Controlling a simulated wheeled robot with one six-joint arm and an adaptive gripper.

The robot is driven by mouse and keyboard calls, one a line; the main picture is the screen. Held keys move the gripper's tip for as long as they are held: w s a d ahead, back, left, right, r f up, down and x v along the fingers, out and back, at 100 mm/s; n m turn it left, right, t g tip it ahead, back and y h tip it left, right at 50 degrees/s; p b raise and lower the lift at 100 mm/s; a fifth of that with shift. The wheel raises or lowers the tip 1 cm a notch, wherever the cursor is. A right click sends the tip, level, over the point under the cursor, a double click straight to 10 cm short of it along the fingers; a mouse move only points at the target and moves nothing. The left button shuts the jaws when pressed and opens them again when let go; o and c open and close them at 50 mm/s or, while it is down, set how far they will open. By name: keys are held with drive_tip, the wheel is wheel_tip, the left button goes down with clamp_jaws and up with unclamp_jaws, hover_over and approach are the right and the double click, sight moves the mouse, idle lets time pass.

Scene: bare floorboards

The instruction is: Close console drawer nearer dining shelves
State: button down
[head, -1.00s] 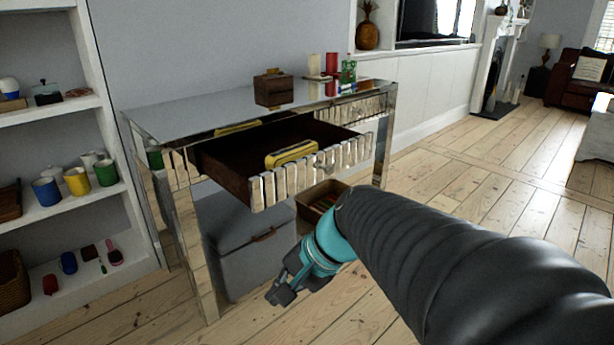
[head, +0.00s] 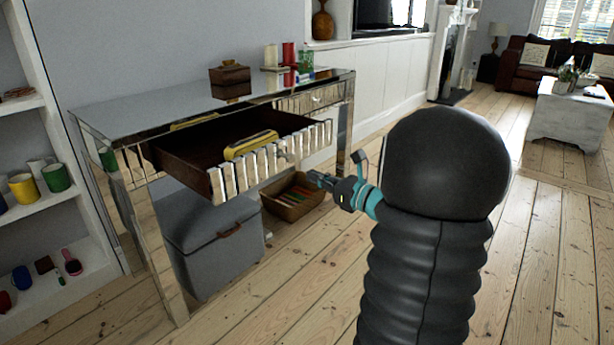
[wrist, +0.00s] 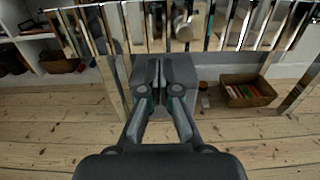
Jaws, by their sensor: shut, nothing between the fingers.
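The mirrored console (head: 150,98) stands against the wall. Its drawer (head: 243,172), on the side nearer the shelves, is pulled out and holds a yellow object (head: 250,145). My gripper (head: 314,177) is shut and empty, in front of the console and to the right of the open drawer's front in the head view. In the wrist view my gripper (wrist: 157,72) points toward the console, with the mirrored drawer front (wrist: 225,28) and a round knob (wrist: 185,28) across the top. I see no contact with the drawer. The console's other drawer (head: 312,97) looks shut.
White shelves (head: 45,208) with mugs stand at the left. A grey box (head: 210,245) and a basket (head: 283,208) sit on the floor under the console. A wooden box (head: 229,82) and candles stand on top. Floorboards in front are clear.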

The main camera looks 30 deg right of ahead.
sight(273, 161)
drive_tip(key=x, duration=1.2)
drive_tip(key=shift+p, duration=0.35)
drive_tip(key=shift+a, duration=0.1)
